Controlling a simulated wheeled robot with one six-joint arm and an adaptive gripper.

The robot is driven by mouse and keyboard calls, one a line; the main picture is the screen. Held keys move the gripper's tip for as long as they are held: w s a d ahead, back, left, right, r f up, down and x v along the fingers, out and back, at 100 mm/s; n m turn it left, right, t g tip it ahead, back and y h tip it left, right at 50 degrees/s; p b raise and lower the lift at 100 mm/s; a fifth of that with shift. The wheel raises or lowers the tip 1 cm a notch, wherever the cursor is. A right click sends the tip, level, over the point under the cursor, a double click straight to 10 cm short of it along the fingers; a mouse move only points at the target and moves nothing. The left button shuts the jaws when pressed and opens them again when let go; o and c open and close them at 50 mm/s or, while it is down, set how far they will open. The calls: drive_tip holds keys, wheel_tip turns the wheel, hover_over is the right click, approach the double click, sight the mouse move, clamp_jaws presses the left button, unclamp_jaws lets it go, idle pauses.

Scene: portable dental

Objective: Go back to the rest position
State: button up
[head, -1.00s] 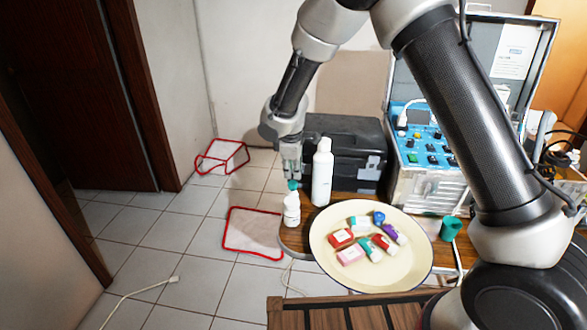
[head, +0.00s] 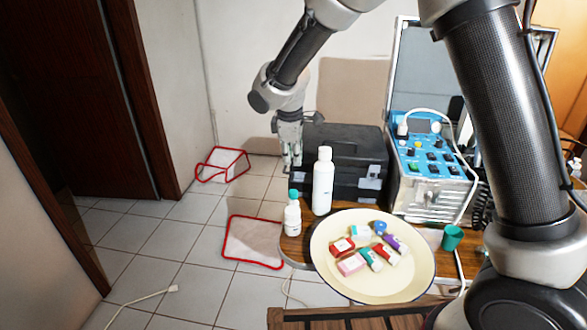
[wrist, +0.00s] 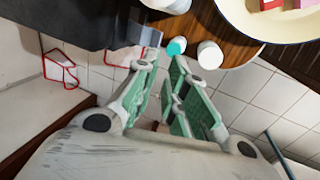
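My gripper (head: 291,162) hangs in the air above and behind a small white bottle with a teal cap (head: 292,216), beside the dark case. In the wrist view the two green-padded fingers (wrist: 164,62) stand apart with nothing between them. The teal-capped bottle (wrist: 176,46) shows just beyond the fingertips, apart from them. The small bottle stands upright at the left end of the wooden table (head: 292,245). A taller white bottle (head: 323,185) stands upright to its right.
A cream plate (head: 335,282) holds several small coloured boxes. A teal cup (head: 452,237) is right of it. A dark case (head: 345,150) and an open blue-panelled unit (head: 432,158) stand behind. Red-edged items (head: 253,242) lie on the tiled floor, otherwise largely clear.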

drive_tip(key=shift+v, duration=0.8)
drive_tip(key=s+d+r+m, duration=0.5)
drive_tip(key=s+d, duration=0.5)
drive_tip(key=d, duration=0.1)
drive_tip(key=s+d+r+m, duration=0.4)
drive_tip(key=s+d+m, duration=0.1)
drive_tip(key=s+d, duration=0.5)
drive_tip(key=s+d+r+m+t, duration=0.1)
drive_tip(key=s+d+r+m, duration=0.4)
drive_tip(key=s+d, duration=0.5)
drive_tip(key=d, duration=0.3)
drive_tip(key=shift+s+r+m+y, duration=0.25)
drive_tip(key=shift+r+m+y, duration=0.05)
drive_tip(key=shift+r+m, duration=0.1)
drive_tip(key=shift+o, duration=0.2)
